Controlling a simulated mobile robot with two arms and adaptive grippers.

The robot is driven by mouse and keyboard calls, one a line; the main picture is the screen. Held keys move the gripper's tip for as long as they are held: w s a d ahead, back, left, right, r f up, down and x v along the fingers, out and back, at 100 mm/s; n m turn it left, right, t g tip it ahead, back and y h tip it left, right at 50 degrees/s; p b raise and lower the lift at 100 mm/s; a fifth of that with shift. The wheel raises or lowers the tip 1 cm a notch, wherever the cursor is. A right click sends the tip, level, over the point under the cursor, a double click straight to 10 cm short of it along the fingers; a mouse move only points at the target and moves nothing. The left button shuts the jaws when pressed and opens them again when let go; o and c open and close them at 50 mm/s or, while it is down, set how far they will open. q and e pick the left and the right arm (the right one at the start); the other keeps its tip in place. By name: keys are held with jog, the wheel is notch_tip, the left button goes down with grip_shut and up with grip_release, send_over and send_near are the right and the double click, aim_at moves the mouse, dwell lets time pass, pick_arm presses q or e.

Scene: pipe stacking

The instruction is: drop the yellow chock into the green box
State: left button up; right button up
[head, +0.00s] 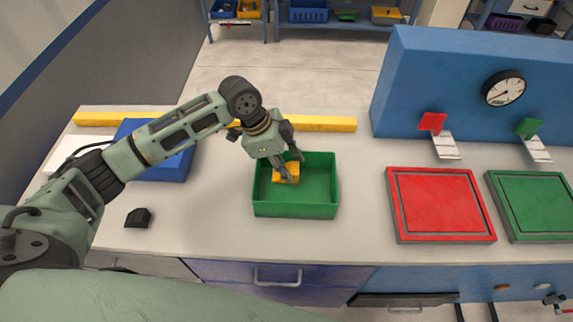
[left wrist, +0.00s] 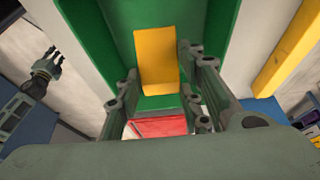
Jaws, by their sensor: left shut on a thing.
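The yellow chock (head: 287,172) is inside the green box (head: 296,210), near its back left part. My left gripper (head: 289,174) reaches down into the box and is shut on the chock. In the left wrist view the chock (left wrist: 157,60) sits between the fingertips, with the green box walls (left wrist: 90,40) around it. I cannot tell whether the chock touches the box floor. What looks like my right gripper (left wrist: 45,70) shows small at the left of the left wrist view; its fingers are too small to judge.
A blue bin (head: 175,168) stands left of the green box, and a small black block (head: 138,217) lies in front of it. A long yellow bar (head: 315,124) runs behind. A red tray (head: 440,204) and a green tray (head: 540,205) lie to the right, before a blue panel (head: 440,80).

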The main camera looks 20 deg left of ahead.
jog(key=shift+d, duration=0.3)
pick_arm(q)
jog(key=o, duration=1.3)
jog(key=shift+c, duration=0.2)
pick_arm(e)
jog(key=shift+w, duration=0.15)
pick_arm(q)
jog(key=shift+a+r, duration=0.1)
jog(key=shift+r, duration=0.15)
jog(key=v, duration=1.1)
jog(key=shift+r, duration=0.2)
pick_arm(e)
jog(key=shift+a, duration=0.1)
pick_arm(q)
jog(key=shift+s+a, duration=0.1)
jog(key=shift+a, duration=0.05)
